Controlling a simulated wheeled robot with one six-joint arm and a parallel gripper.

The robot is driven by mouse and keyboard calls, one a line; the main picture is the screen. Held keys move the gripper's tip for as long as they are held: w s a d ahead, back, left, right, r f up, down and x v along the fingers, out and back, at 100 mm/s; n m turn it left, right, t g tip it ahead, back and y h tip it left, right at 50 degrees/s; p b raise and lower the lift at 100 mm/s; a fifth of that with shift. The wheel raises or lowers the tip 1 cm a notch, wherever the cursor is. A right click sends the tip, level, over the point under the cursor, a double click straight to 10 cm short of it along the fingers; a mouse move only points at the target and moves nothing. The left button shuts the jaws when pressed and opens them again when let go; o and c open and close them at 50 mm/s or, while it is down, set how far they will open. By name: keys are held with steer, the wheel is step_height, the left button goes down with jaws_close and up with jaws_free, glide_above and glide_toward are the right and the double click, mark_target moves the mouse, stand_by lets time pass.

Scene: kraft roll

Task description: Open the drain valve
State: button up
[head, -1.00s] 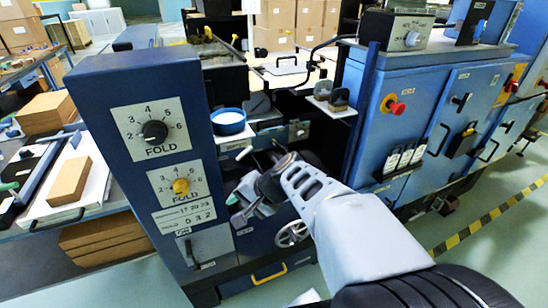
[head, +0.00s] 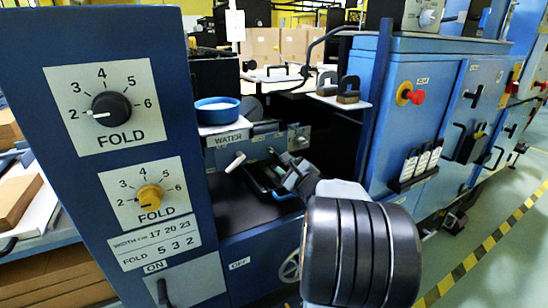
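My gripper (head: 276,172) reaches in past the blue column, over the dark recess of the machine. Its fingers are small and partly hidden by my wrist, so I cannot tell whether they are open. A short white-ended lever (head: 235,161) sticks out just left of it, below the label WATER (head: 228,138); the gripper appears apart from it. No label marks a drain valve readably, so I cannot tell whether this lever is it. A pale handwheel (head: 290,268) shows low on the blue front, partly hidden by my arm.
The blue column (head: 60,190) at left carries a black FOLD knob (head: 111,109) and a yellow FOLD knob (head: 150,196). A blue round dish (head: 217,110) stands above the label. A blue cabinet (head: 440,100) with a red button (head: 411,95) stands at right.

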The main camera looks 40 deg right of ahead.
mark_target(275, 155)
steer(key=w, duration=0.6)
steer(key=w+d, duration=0.1)
steer(key=w, duration=0.2)
steer(key=shift+d+b, duration=0.1)
steer(key=shift+b, duration=0.25)
steer(key=shift+s, duration=0.1)
jaws_close()
